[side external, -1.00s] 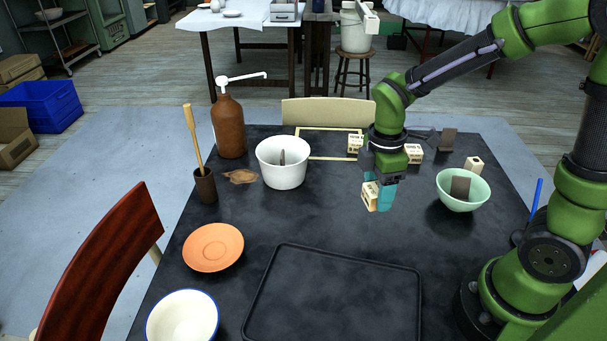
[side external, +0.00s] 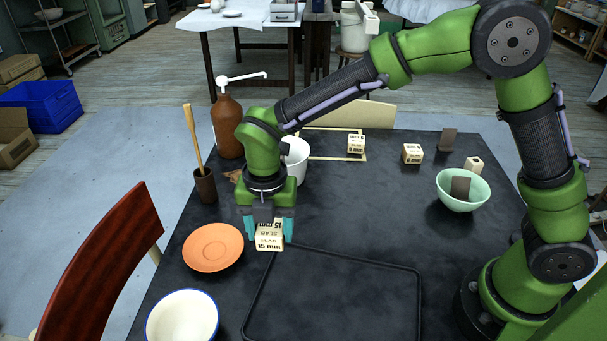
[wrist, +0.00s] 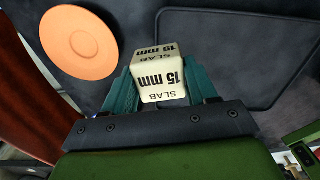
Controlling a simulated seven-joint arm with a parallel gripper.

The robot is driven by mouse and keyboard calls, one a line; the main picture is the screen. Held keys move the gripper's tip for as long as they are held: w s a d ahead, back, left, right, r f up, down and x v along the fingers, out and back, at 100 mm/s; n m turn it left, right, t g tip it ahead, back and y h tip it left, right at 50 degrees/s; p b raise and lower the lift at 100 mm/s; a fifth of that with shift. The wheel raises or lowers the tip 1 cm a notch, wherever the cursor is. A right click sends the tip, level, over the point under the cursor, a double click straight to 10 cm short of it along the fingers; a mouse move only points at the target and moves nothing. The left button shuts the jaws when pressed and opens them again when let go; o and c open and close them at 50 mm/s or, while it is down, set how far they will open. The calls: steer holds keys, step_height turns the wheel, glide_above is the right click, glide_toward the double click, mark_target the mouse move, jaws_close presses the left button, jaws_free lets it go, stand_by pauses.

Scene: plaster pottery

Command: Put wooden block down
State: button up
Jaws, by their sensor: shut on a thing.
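My gripper (side external: 268,230) is shut on a pale wooden block (side external: 270,238) marked "15 mm SLAB". In the side external view they are just right of the orange saucer and near the far-left corner of the black tray. In the wrist view the block (wrist: 160,72) sits between the two teal fingers of my gripper (wrist: 162,88), with its printed faces showing. I cannot tell whether the block touches the table. Two similar blocks stand farther back, one (side external: 356,144) at the wooden frame and one (side external: 412,153) to its right.
The orange saucer (side external: 213,247) is close on the left. A black tray (side external: 330,262) lies to the right and nearer the camera. A white pot (side external: 298,160) and brown bottle (side external: 228,125) stand behind. A green bowl (side external: 462,203) is at right. The middle of the table is clear.

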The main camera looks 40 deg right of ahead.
steer(key=w+a, duration=0.1)
steer(key=w, duration=0.1)
steer(key=w+a, duration=0.2)
steer(key=w, duration=0.1)
steer(key=w+a+f, duration=0.1)
steer(key=w+a, duration=0.1)
steer(key=w, duration=0.1)
steer(key=shift+w+a, duration=0.15)
steer(key=shift+w, duration=0.1)
steer(key=shift+f, duration=1.7)
steer(key=shift+f, duration=0.1)
steer(key=shift+f, duration=0.4)
steer(key=o, duration=1.1)
steer(key=shift+c, duration=0.2)
steer(key=shift+r, duration=0.15)
